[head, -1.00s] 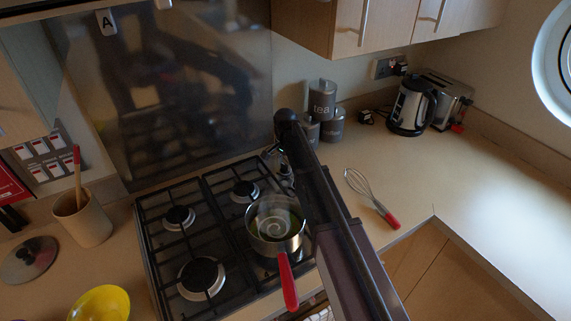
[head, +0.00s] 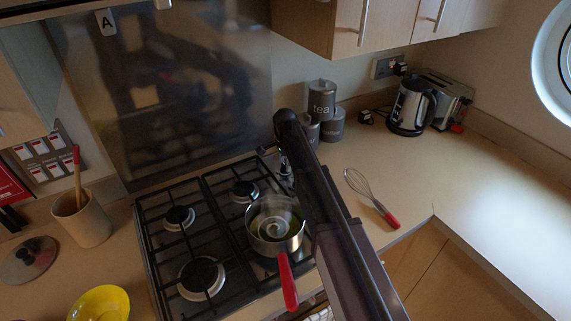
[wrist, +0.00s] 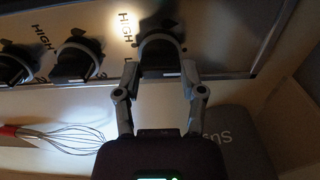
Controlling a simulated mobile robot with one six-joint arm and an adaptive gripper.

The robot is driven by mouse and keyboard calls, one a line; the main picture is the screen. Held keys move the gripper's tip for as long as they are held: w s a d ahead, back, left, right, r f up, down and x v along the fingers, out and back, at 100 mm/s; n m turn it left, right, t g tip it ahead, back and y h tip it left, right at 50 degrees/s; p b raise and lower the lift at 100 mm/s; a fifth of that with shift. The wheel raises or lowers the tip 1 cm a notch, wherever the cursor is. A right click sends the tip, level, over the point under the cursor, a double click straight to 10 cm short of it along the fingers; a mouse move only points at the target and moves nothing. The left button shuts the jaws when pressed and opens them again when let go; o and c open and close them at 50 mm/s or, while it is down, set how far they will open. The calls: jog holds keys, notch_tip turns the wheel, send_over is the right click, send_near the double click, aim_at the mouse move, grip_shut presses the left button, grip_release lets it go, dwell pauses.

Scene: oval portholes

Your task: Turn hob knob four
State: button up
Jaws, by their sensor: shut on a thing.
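The hob (head: 222,235) is in the head view, with its knobs along the right side, mostly hidden behind my arm. In the wrist view my gripper (wrist: 160,62) is shut on a dark knob (wrist: 160,48) at the right end of the visible row, with one finger on each side. I cannot read a number on this knob. Two more dark knobs, a middle one (wrist: 76,62) and a left one (wrist: 16,64), stand to its left, with HIGH printed by them.
A steel pan (head: 274,226) with a red handle stands on the hob close to my arm. A whisk (head: 370,197) lies on the worktop to the right. Grey canisters (head: 321,100) stand behind, near my gripper.

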jog(key=o, duration=1.2)
jog(key=shift+c, duration=0.2)
jog(key=shift+n, duration=0.5)
